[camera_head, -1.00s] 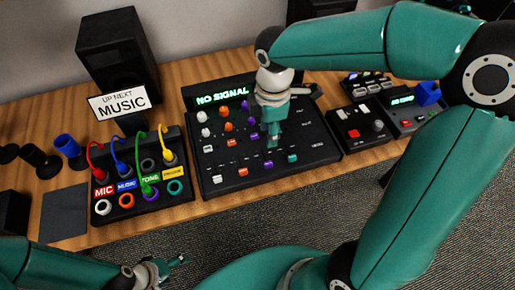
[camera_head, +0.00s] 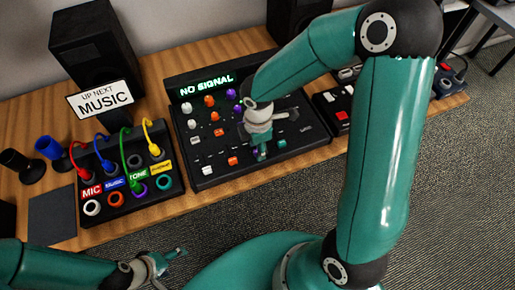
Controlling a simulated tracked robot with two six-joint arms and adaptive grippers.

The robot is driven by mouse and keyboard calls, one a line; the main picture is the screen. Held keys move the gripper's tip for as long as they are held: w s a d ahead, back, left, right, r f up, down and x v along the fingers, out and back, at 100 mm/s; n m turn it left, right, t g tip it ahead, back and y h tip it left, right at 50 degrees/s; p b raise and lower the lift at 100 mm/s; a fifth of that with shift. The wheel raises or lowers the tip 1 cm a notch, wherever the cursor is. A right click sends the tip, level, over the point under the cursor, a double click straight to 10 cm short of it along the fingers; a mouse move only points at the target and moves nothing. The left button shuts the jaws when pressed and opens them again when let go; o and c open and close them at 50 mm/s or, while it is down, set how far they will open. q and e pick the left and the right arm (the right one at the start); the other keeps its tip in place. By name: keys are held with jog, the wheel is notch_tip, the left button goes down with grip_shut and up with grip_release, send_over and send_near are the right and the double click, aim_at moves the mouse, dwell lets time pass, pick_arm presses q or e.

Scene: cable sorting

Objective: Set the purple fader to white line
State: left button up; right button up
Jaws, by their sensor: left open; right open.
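The black mixer (camera_head: 219,179) with a "NO SIGNAL" screen stands on the wooden table. Its front row has a white fader (camera_head: 207,170), an orange fader (camera_head: 232,161) and a teal fader (camera_head: 282,143). The purple fader (camera_head: 256,152) sits between orange and teal, mostly hidden by my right gripper. My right gripper (camera_head: 262,153) is open and points down at the purple fader; I cannot tell whether it touches. A white line cannot be made out here. My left gripper (camera_head: 172,259) is open and empty, low in front of the table.
Left of the mixer is a patch box (camera_head: 128,207) with coloured cables and a "MUSIC" sign (camera_head: 101,99) behind it. Dark and blue cups (camera_head: 47,147) stand further left. A black speaker (camera_head: 96,50) is at the back. Small control boxes (camera_head: 336,121) are to the right, partly behind my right arm.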

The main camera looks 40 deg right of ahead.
jog(key=shift+f, duration=0.55)
grip_shut()
